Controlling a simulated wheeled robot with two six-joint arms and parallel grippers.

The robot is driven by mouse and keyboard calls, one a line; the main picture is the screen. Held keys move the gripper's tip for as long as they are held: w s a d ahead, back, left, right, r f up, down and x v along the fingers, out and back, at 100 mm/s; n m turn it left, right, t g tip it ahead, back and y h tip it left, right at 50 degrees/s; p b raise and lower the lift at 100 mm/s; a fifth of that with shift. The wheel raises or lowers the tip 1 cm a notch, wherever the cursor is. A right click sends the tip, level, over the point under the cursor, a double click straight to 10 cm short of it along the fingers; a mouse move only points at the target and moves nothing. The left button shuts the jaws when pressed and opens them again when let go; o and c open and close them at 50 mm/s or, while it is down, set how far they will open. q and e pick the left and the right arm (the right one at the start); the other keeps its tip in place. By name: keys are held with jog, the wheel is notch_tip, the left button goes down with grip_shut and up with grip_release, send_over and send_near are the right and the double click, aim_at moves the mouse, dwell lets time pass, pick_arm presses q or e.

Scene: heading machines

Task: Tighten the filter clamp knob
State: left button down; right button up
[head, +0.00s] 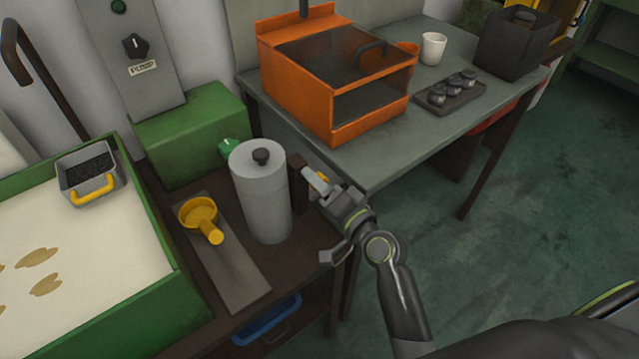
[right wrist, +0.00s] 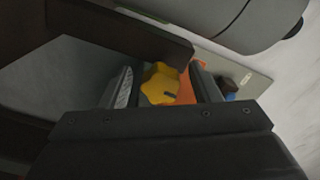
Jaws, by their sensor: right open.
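The yellow clamp knob (right wrist: 160,86) is a lobed knob with a dark slot, seen between the two fingers of my right gripper (right wrist: 161,92) in the right wrist view. Gaps show on both sides of it, and the fingers are open. In the head view only a sliver of the knob (head: 322,176) shows behind my right gripper (head: 319,184). The knob is beside a dark bracket (head: 298,182) on the right side of the grey filter cylinder (head: 264,200), which has a black top knob (head: 261,156). My left gripper is not in view.
A yellow cup with a handle (head: 200,214) rests on a grey plate (head: 228,262) left of the filter. A green-rimmed tray (head: 165,262) is at the left. An orange box (head: 345,130) stands on the grey table (head: 385,160) behind my right gripper.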

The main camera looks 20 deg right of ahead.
jog(key=c, duration=1)
jog(key=shift+f+n+b, duration=0.15)
jog(key=shift+n+b, duration=0.4)
jog(key=shift+n, duration=0.05)
jog(key=o, duration=1)
pick_arm(q)
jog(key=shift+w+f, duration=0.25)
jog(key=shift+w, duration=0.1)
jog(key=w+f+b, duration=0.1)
jog(key=b, duration=0.2)
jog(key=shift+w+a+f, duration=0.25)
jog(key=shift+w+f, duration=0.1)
pick_arm(e)
jog(key=v, duration=1.7)
jog(key=shift+s, duration=0.25)
